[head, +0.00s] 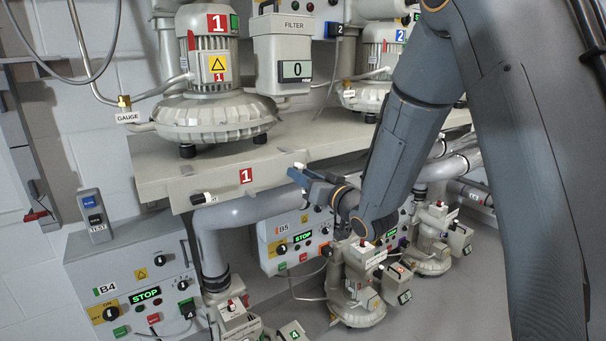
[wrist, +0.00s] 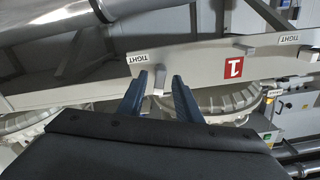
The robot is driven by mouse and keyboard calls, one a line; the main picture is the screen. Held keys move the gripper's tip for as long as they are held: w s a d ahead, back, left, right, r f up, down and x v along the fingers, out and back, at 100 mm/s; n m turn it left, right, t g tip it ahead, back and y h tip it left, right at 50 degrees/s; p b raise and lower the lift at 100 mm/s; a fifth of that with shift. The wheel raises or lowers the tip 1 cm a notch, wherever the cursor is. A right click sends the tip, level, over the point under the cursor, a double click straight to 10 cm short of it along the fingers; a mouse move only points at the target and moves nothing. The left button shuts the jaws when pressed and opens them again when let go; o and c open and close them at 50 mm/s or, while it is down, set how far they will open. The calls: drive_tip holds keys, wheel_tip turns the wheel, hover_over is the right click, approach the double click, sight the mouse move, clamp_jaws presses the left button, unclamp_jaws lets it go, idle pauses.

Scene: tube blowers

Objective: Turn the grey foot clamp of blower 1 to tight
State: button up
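Blower 1 (head: 217,85) stands on a beige ledge (head: 168,163), with a red 1 plate on the ledge's front edge. In the wrist view, where the plate appears upside down, a small grey clamp lever (wrist: 159,83) is on this edge. A TIGHT label (wrist: 138,59) lies to its left; the lever points down the picture, not along the label. My gripper (wrist: 158,78) is open, with one blue finger on each side of the lever; contact cannot be told. In the head view my gripper (head: 300,174) is at the ledge edge, right of the plate, largely covering the lever.
A second fitting (wrist: 246,49) with its own TIGHT label (wrist: 289,38) is further right in the wrist view. Grey pipes (head: 245,212) and the B5 box (head: 290,240) are below the ledge. The filter box (head: 282,50) stands beside blower 1.

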clamp_jaws()
drive_tip(key=shift+m, duration=0.3)
drive_tip(key=shift+w+d+f+m+p, duration=0.15)
drive_tip(key=shift+m+p, duration=0.2)
drive_tip(key=shift+m, duration=3.1)
drive_tip(key=shift+d+f+m+p, duration=0.1)
drive_tip(key=shift+m+p, duration=0.25)
drive_tip(key=shift+m, duration=3.1)
unclamp_jaws()
